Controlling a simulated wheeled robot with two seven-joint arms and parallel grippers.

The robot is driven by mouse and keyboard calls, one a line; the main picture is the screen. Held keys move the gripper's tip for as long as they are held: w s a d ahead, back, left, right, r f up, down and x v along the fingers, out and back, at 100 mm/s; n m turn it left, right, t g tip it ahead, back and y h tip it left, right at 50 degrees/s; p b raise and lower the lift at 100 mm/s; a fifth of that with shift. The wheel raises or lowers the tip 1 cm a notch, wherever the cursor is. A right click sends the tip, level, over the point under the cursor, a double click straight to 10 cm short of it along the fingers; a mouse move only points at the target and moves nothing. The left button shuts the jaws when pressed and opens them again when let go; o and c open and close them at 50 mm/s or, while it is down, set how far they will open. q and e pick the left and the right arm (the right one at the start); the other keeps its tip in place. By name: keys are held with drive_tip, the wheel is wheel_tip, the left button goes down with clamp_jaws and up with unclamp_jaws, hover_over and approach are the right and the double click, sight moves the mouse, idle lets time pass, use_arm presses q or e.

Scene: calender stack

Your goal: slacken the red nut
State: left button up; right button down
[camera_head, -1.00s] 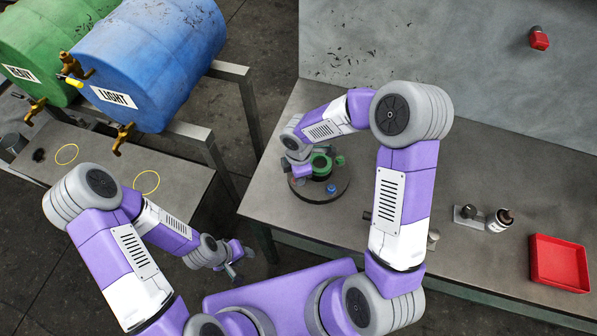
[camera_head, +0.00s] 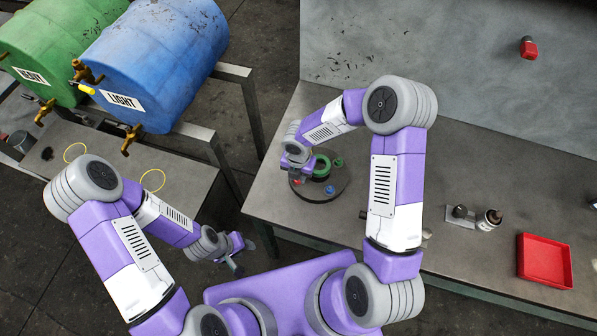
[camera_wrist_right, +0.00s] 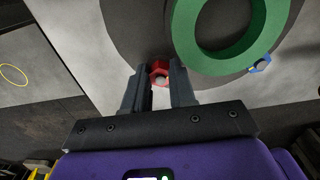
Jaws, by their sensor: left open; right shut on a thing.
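The red nut (camera_wrist_right: 158,71) sits on a dark round plate (camera_wrist_right: 120,25), beside a green ring (camera_wrist_right: 178,40), in the right wrist view. My right gripper (camera_wrist_right: 160,88) is shut on the red nut, with one finger on each side of it; a pale round end shows in the nut's middle. In the head view my right wrist hangs over the left part of the dark plate (camera_head: 340,192) and mostly hides the gripper. My left gripper (camera_head: 236,264) is open and empty, low beside the bench's left end.
A blue nut (camera_head: 330,189) and a green nut (camera_head: 339,162) sit on the plate around the ring.

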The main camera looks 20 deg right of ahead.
drive_tip(key=shift+n+p, duration=1.05)
drive_tip(key=shift+n, duration=1.05)
drive_tip(key=shift+f, duration=0.1)
drive_tip(key=c, duration=0.9)
unclamp_jaws()
drive_tip(key=shift+a, duration=0.1)
drive_tip(key=shift+w, duration=0.1)
drive_tip(key=shift+d+r, duration=0.2)
drive_tip(key=shift+r, duration=0.05)
